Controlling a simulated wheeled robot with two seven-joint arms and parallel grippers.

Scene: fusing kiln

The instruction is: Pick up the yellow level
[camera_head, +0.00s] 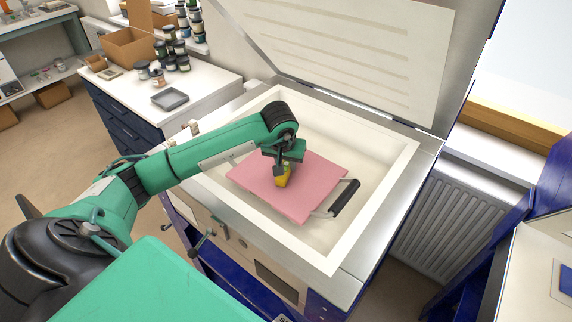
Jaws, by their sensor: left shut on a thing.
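The yellow level (285,179) is a small yellow piece at the pink board in the kiln. My left gripper (284,168) points down over the board and is shut on the yellow level. The fingers hide part of the level, and I cannot tell whether it touches the board. The pink board (310,204) lies flat inside the open kiln (399,172). My right gripper is not in view.
The kiln lid (350,45) stands raised at the back. A dark-handled tool (345,197) lies at the board's right edge. A white counter (200,95) at the left carries a grey tray (170,99), jars and a cardboard box (130,48). A radiator (445,205) stands at the right.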

